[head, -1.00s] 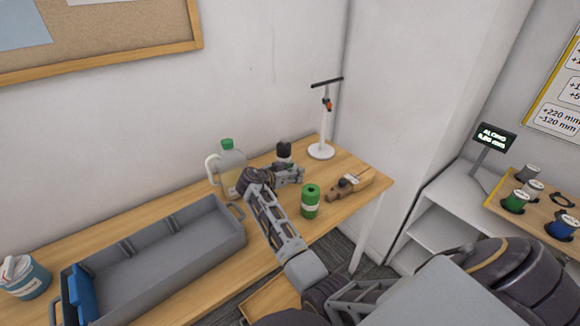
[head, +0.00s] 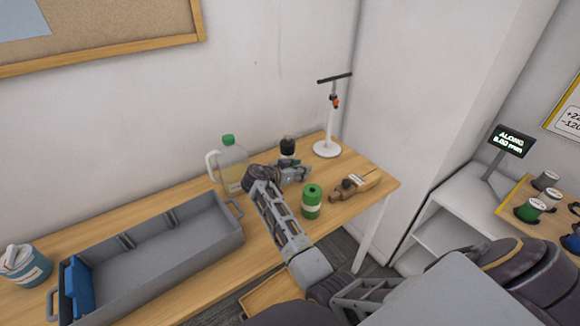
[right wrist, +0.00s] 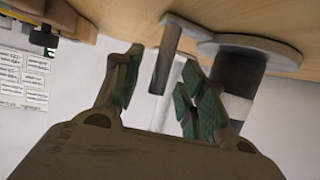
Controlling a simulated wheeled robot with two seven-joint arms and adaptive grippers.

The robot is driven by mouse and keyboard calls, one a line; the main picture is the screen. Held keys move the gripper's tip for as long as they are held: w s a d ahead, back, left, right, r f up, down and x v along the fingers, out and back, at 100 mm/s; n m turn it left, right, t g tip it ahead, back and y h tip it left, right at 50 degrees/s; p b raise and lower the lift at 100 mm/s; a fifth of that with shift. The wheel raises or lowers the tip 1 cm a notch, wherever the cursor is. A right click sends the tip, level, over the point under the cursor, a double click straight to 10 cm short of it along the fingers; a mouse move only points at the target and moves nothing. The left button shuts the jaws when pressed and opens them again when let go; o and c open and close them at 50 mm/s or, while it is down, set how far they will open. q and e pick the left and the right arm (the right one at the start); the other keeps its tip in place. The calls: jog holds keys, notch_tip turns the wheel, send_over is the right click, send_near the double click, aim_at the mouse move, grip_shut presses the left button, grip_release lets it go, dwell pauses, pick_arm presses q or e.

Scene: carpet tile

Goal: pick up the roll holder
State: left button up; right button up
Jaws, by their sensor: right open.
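The roll holder appears to be the grey piece in the right wrist view, with a flat round plate (right wrist: 262,47) and a short upright post (right wrist: 166,58). A dark roll (right wrist: 238,72) with a white band stands on the plate. That view is upside down. The post shows between the two fingers of my right gripper (right wrist: 162,100), which is open; I see no clear contact. In the head view the dark roll (head: 287,146) shows just behind my right gripper (head: 305,171), which hides most of the holder. My left gripper is not in view.
A green roll (head: 312,201) and a wooden tool-like block (head: 354,187) stand in front and to the right. A jug (head: 231,172) is left of the gripper. A grey tray (head: 160,262) fills the left table.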

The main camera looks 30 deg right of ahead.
jog(key=c, duration=0.9)
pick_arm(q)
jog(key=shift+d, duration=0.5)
pick_arm(e)
grip_shut()
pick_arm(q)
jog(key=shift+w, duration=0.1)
pick_arm(e)
jog(key=shift+r, duration=0.1)
jog(key=shift+w+r, duration=0.1)
jog(key=shift+r, duration=0.65)
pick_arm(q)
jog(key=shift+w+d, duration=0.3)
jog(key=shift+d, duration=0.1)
pick_arm(e)
notch_tip(320, 180, up, 8)
jog(key=shift+r, duration=0.2)
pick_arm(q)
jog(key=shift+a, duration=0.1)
